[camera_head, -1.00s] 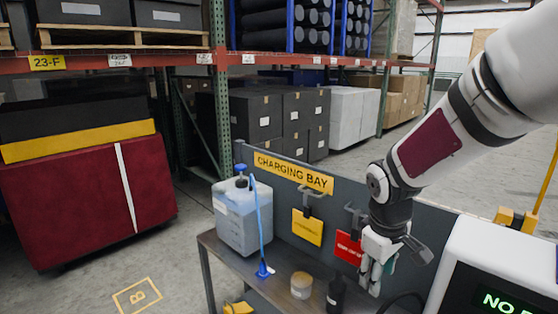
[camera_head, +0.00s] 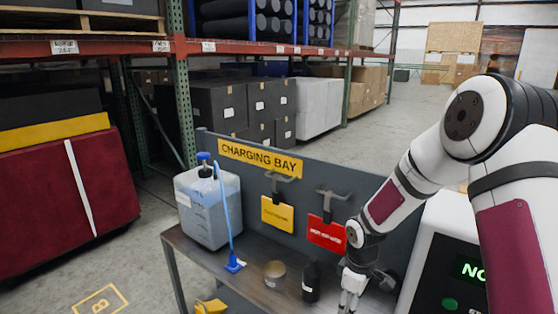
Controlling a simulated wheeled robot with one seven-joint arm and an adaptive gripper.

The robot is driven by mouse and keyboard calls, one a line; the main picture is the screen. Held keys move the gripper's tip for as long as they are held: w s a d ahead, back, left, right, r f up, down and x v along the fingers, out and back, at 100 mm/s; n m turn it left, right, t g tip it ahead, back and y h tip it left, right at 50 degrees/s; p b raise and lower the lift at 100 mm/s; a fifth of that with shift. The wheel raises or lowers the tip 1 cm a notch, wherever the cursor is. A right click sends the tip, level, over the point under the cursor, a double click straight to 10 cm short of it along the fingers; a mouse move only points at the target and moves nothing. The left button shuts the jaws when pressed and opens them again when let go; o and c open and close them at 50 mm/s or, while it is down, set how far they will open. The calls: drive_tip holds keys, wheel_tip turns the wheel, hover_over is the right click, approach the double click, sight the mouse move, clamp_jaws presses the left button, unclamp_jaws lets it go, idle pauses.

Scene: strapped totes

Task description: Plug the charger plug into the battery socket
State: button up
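My gripper (camera_head: 352,288) points down over the right part of the bench, just right of a black bottle. Its fingertips are small and close to the bottom edge of the picture, so I cannot tell whether they are open or shut, or whether they hold anything. A white cabinet with a black front (camera_head: 420,250) stands to the right, partly behind my arm. Its green display reads "NO", with the rest hidden, and a green button is below. I cannot make out the charger plug or the battery socket.
The dark bench (camera_head: 190,246) carries a jug (camera_head: 208,212) with a blue hose, a small jar (camera_head: 275,273) and the black bottle (camera_head: 311,283). Yellow (camera_head: 278,215) and red (camera_head: 326,233) tags hang on the back panel (camera_head: 300,190).

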drive_tip(key=shift+f+b, duration=3)
drive_tip(key=shift+f, duration=1.5)
clamp_jaws()
drive_tip(key=shift+r, duration=0.15)
drive_tip(key=shift+r+p, duration=2.3)
drive_tip(key=shift+r, duration=0.6)
drive_tip(key=shift+r+p, duration=1.85)
drive_tip(key=shift+r, duration=1.15)
